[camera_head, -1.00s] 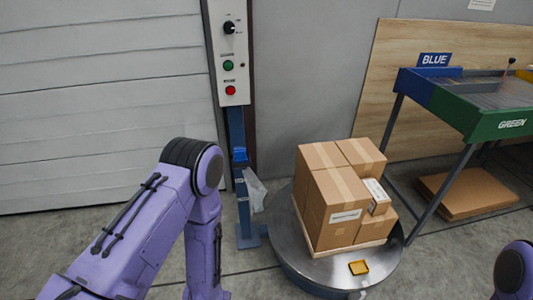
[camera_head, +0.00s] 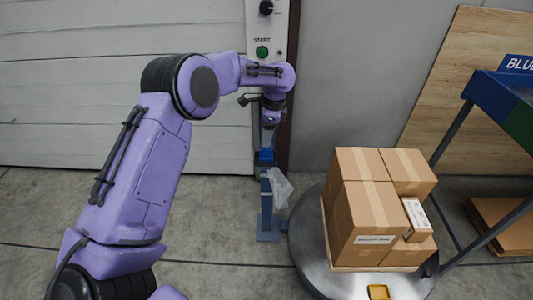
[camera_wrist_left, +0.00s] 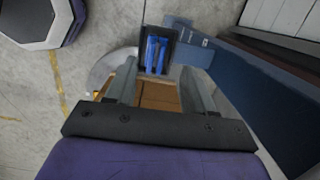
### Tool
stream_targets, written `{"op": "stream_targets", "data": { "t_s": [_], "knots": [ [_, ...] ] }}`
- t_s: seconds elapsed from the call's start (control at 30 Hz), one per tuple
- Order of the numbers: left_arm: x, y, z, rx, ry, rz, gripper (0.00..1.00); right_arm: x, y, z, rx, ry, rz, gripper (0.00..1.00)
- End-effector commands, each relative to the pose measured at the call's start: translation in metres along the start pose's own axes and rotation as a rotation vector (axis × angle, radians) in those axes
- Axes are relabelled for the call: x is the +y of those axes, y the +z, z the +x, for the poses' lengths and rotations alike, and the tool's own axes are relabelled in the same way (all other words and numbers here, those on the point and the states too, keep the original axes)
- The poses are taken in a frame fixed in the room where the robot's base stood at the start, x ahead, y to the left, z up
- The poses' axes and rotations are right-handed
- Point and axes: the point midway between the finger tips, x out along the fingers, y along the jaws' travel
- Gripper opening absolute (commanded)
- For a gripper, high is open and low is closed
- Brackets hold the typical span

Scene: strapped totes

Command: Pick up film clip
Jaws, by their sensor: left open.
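My left gripper (camera_head: 269,121) hangs by the control post; its fingers are small in the head view. In the left wrist view the gripper (camera_wrist_left: 160,66) is open, with nothing held between its two grey fingers. Just past the fingertips is a blue part in a dark holder (camera_wrist_left: 156,52); a blue part (camera_head: 264,157) also shows on the post below the gripper. Clear film (camera_head: 280,188) hangs beside the post. I cannot tell which part is the film clip. My right gripper is out of view.
Stacked cartons (camera_head: 368,205) stand on a round turntable (camera_head: 318,262), with a small yellow object (camera_head: 378,292) at its front. A control panel (camera_head: 266,30) is above my gripper. A blue and green table (camera_head: 490,98) is at right. Floor at left is open.

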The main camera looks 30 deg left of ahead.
Motion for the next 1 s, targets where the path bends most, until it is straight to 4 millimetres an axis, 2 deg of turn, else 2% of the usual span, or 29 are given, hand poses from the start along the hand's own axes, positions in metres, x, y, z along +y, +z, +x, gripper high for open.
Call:
{"op": "stream_targets", "data": {
  "t_s": [0.13, 0.3, 0.4, 0.63, 0.67, 0.8, 1.0],
  "knots": [
    [0.001, -0.006, 0.017, -0.001, -0.001, 0.008, 0.53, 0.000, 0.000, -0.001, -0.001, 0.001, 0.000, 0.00],
    [0.003, -0.003, 0.049, -0.001, 0.000, 0.006, 0.53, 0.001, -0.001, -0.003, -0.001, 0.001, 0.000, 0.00],
    [0.003, -0.002, 0.060, -0.001, -0.001, 0.004, 0.53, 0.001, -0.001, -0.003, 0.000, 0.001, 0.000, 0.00],
    [0.003, -0.001, 0.062, 0.000, -0.003, 0.003, 0.53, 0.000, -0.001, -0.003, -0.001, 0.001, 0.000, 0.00],
    [0.003, -0.001, 0.062, 0.000, -0.003, 0.003, 0.47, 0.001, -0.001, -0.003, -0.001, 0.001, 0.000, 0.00],
    [0.003, -0.001, 0.062, 0.000, -0.002, 0.003, 0.01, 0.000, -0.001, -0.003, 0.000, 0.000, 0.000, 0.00],
    [0.003, -0.001, 0.062, 0.000, -0.002, 0.003, 0.00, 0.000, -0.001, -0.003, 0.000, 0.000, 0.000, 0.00]
  ]
}}
